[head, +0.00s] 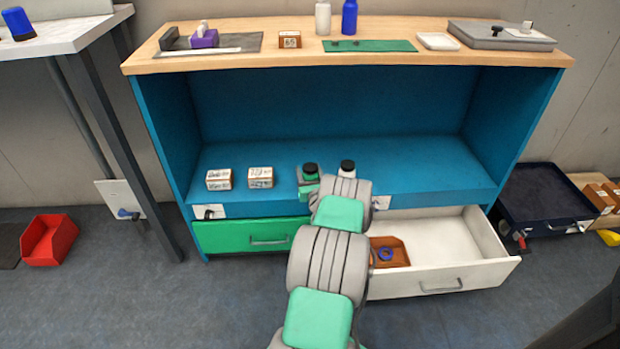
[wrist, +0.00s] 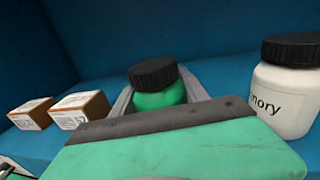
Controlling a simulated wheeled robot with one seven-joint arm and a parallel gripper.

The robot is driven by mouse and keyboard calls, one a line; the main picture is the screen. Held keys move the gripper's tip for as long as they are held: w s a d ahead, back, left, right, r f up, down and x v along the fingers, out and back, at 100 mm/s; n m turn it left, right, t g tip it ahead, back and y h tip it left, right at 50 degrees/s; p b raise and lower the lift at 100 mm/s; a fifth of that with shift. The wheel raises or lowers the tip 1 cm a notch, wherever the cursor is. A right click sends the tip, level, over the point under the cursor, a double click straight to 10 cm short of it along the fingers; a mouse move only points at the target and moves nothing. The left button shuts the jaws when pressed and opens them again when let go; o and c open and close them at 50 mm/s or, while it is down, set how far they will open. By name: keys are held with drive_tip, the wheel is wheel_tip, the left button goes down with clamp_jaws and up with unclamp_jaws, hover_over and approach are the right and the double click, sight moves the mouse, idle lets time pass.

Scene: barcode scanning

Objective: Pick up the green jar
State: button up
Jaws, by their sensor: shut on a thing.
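The green jar (wrist: 160,96) with a black lid is in the middle of the wrist view, on the blue shelf. My gripper (wrist: 160,100) is shut on it, with a grey finger on each side. The lower part of the jar is hidden behind my green gripper body. In the head view, the jar's black lid (head: 310,169) shows at my gripper (head: 310,182), at shelf level. I cannot tell whether the jar touches the shelf.
A white jar (wrist: 286,100) with a black lid stands close on the right. Two small boxes (head: 219,180) (head: 260,178) stand on the left. An open white drawer (head: 455,240) holding a brown tray (head: 400,251) juts out below. The tabletop (head: 270,30) overhangs the shelf.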

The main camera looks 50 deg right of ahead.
drive_tip(key=c, duration=0.6)
drive_tip(key=shift+o, duration=0.2)
